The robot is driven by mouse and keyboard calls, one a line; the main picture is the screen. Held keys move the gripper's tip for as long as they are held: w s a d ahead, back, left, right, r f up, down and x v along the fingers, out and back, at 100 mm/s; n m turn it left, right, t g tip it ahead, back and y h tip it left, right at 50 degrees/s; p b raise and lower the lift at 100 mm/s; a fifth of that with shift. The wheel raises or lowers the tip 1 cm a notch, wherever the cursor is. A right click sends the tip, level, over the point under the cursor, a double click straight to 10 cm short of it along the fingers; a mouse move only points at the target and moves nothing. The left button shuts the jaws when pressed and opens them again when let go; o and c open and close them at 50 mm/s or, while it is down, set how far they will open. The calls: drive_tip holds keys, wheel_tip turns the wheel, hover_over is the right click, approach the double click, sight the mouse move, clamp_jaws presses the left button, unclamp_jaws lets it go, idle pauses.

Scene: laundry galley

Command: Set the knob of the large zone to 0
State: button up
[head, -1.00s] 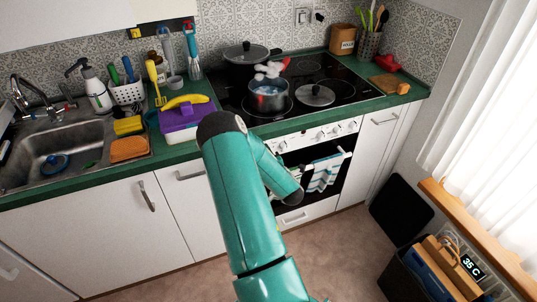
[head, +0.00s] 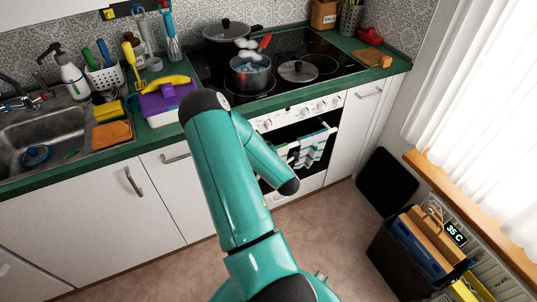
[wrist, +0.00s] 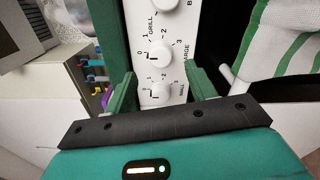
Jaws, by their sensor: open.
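The oven's white control panel (wrist: 178,18) runs upright through the wrist view. The large-zone knob (wrist: 160,52) is a round white knob, with a 0 to 3 scale around it and a partly cut label "ARGE" to its right. Where its pointer stands is hard to tell. The small-zone knob (wrist: 158,92) is just below it. My gripper (wrist: 160,73) is open, its green fingers either side of the panel, with nothing between them held. In the head view my teal arm hides the gripper, and the panel's knob row (head: 312,108) is partly visible.
A striped towel (head: 312,148) hangs on the oven front; it also shows at the right of the wrist view (wrist: 285,45). A dark bin (head: 395,250) stands at right.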

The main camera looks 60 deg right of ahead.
drive_tip(key=v, duration=0.8)
